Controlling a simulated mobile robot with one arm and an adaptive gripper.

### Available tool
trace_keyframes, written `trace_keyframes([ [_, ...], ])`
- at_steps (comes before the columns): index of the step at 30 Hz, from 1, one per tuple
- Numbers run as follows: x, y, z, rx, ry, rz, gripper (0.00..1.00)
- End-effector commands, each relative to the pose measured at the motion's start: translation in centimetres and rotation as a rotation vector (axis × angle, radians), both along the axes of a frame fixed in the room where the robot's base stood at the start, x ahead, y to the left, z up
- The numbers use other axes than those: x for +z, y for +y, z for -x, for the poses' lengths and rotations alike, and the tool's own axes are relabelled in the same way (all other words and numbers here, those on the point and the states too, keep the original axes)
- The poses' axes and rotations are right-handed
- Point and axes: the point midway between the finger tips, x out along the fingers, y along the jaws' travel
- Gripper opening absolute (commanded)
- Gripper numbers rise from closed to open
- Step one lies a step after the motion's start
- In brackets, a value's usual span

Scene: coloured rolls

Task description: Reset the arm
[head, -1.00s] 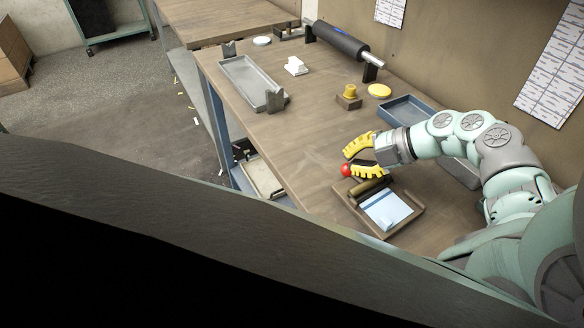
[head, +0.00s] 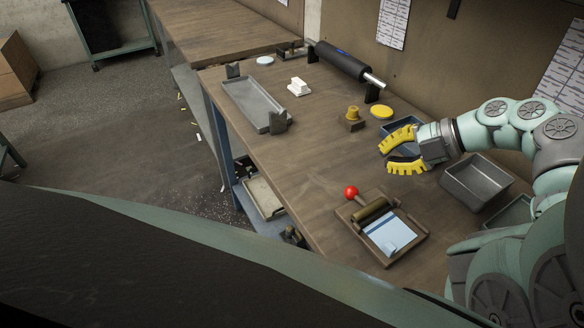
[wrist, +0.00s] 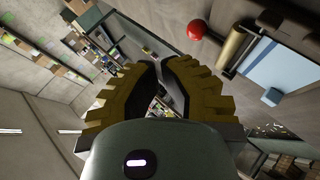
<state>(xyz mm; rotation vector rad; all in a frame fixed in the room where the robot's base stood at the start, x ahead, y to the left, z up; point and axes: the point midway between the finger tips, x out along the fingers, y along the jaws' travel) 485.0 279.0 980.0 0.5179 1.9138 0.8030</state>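My gripper (head: 384,158), with yellow ribbed fingers, is over the right part of the workbench. Its fingers are apart with nothing between them. In the wrist view my gripper (wrist: 157,68) also shows a gap between the dark inner pads. A wooden press (head: 349,222) with a brown roller (head: 371,210), a red ball knob (head: 351,192) and light blue sheets (head: 390,234) sits on the bench, below and left of my gripper, not touching it. The red knob (wrist: 196,30) and roller (wrist: 234,45) also show in the wrist view.
A grey bin (head: 476,180) and a blue tray (head: 394,124) lie close to my arm. A stamp-like block (head: 352,119), yellow disc (head: 382,112), long grey tray (head: 251,103) and black roll (head: 340,60) stand farther back. The bench middle is clear.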

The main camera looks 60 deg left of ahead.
Motion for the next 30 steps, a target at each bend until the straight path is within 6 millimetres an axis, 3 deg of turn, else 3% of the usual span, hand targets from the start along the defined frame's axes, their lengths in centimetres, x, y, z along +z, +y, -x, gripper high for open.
trace_keyframes([
  [4, 2.2, -0.8, -1.4, -0.005, -0.002, -0.006, 0.0],
  [9, 3.5, -1.4, -2.0, -0.002, 0.001, -0.002, 0.0],
  [20, 4.2, -1.6, -2.0, 0.006, 0.011, -0.008, 0.0],
  [26, 6.1, -2.4, 1.7, 0.082, 0.167, -0.199, 0.0],
  [30, 10.7, -3.9, 5.2, 0.104, 0.345, -0.533, 0.0],
])
